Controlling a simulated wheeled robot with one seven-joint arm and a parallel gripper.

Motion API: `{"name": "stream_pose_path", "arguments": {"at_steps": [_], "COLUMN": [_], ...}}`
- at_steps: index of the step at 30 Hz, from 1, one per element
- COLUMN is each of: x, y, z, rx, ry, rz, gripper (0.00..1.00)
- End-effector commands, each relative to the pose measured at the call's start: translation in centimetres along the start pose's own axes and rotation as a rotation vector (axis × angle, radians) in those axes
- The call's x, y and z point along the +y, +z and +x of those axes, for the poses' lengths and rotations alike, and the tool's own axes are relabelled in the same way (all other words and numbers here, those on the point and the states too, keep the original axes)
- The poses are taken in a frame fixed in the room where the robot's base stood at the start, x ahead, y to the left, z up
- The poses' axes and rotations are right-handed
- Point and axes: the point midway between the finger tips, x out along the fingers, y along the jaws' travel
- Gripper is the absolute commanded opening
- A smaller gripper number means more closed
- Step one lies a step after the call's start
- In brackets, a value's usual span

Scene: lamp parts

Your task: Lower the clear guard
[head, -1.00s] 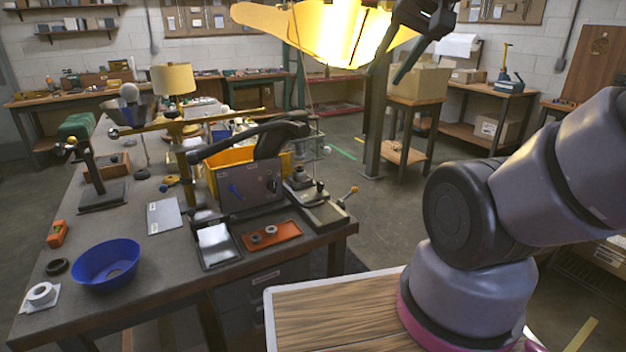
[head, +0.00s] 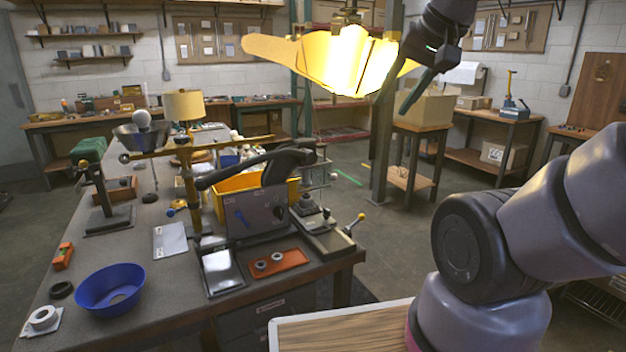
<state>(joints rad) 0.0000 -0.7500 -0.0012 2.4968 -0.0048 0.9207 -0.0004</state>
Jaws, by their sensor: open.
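The grey machine (head: 256,214) with a long black lever (head: 262,165) and a yellow bin stands at the right end of the long workbench. I cannot make out a clear guard for certain; a thin upright rod and small fittings (head: 320,160) show at the machine's right side. My gripper (head: 413,78) is high on the right in the head view, beside the glowing hanging lamp and well above and right of the machine. It is open, dark and seen side-on, with no object visible in it.
A blue bowl (head: 110,289), an orange tray (head: 276,262) with small rings and a dark tray (head: 220,272) sit on the workbench (head: 165,285). The yellow glowing lamp shade (head: 340,62) hangs close to my gripper. The floor right of the bench is open.

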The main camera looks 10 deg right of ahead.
Motion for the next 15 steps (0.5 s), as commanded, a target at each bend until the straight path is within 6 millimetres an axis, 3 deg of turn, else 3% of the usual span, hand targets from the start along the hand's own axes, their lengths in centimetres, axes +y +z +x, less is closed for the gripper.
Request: {"name": "stream_pose_path", "arguments": {"at_steps": [8,10,15], "x": [0.0,0.0,-0.3], "y": [0.0,0.0,1.1], "z": [0.0,0.0,2.0], "rx": [0.0,-0.002,-0.12], "ry": [0.0,0.0,-0.011], "rz": [0.0,0.0,0.02], "gripper": [0.46,0.63,0.63]}}
